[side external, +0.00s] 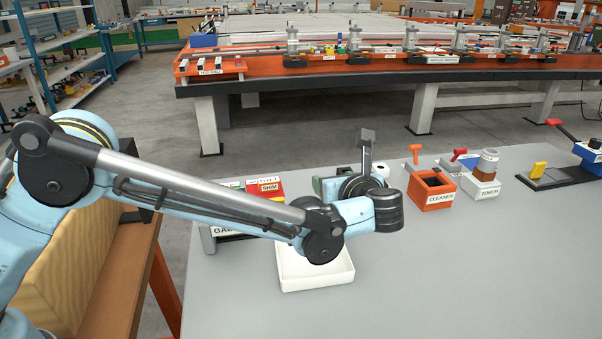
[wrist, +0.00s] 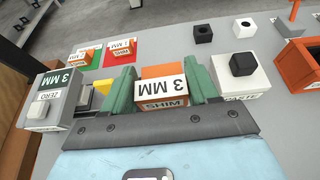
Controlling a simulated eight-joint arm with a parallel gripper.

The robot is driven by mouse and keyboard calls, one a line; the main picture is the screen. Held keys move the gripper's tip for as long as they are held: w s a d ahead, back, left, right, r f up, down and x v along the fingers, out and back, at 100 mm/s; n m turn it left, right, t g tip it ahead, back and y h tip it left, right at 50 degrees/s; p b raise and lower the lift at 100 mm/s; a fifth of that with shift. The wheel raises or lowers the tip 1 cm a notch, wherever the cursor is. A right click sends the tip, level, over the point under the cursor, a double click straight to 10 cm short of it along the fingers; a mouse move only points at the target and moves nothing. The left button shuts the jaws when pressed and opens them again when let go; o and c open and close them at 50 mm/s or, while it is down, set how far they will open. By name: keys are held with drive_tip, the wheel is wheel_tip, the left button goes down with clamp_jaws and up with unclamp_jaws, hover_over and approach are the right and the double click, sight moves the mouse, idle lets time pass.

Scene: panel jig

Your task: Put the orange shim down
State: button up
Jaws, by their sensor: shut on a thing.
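The orange shim (wrist: 163,72) sits between the green fingers of my gripper (wrist: 160,80) in the wrist view, and the fingers are shut on it. It carries a white "3 MM" label and a "SHIM" label. In the side external view my forearm and wrist hide most of the gripper, and I cannot make out the orange shim there. From these views I cannot tell whether the shim's underside touches anything.
A white tray (side external: 315,280) lies on the grey table below my wrist. An orange cleaner holder (side external: 431,192) stands right. The table's front right is clear.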

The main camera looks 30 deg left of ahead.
hover_over(314, 268)
drive_tip(key=f, duration=0.1)
wheel_tip(314, 268, down, 4)
drive_tip(key=shift+r+m+t, duration=0.25)
drive_tip(key=shift+m+t, duration=0.05)
drive_tip(key=shift+f, duration=2.4)
drive_tip(key=o, duration=1.1)
drive_tip(key=shift+f, duration=0.1)
